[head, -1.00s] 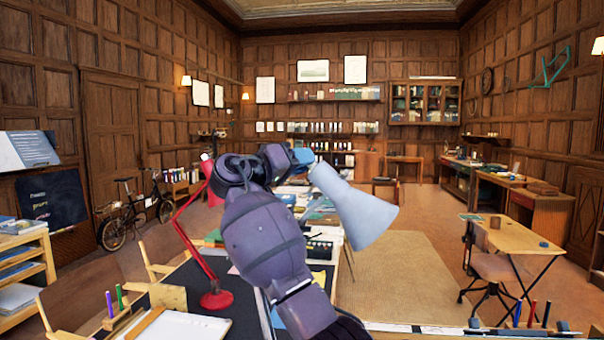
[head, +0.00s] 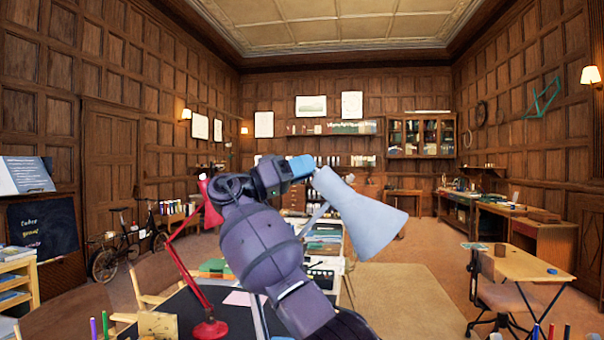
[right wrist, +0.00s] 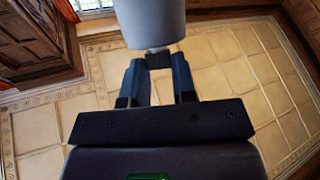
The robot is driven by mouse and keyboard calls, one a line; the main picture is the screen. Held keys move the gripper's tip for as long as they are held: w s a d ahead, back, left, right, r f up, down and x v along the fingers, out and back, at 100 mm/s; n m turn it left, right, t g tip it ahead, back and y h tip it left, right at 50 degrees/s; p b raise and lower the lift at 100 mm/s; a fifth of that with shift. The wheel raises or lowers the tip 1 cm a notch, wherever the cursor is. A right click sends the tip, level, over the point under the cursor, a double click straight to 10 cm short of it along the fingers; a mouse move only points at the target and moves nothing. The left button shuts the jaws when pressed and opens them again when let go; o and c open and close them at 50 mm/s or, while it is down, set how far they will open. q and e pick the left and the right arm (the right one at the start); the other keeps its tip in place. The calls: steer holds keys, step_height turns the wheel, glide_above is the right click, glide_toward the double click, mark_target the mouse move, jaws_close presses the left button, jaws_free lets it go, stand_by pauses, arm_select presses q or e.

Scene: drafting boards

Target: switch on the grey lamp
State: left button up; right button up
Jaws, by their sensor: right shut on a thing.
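The grey lamp (head: 362,214) has a pale cone shade that tilts down to the right in the head view. Its thin arm runs down behind my right arm, and its base is hidden. My right gripper (head: 303,167) is at the narrow top end of the shade. In the right wrist view the shade (right wrist: 150,22) is just beyond the fingers, and my right gripper (right wrist: 159,78) is shut on a small dark knob (right wrist: 158,60) at the shade's end. I see no glow; the shade's inside is hidden. My left gripper is not in view.
A red lamp (head: 210,329) stands on the dark desk to the left of my right arm. Pens (head: 105,325) stand at the front left. A wooden drafting table (head: 527,264) and a chair are at the right. The floor between is free.

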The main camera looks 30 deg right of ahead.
steer(key=o, duration=0.9)
steer(key=b+v, duration=0.2)
steer(key=v, duration=0.9)
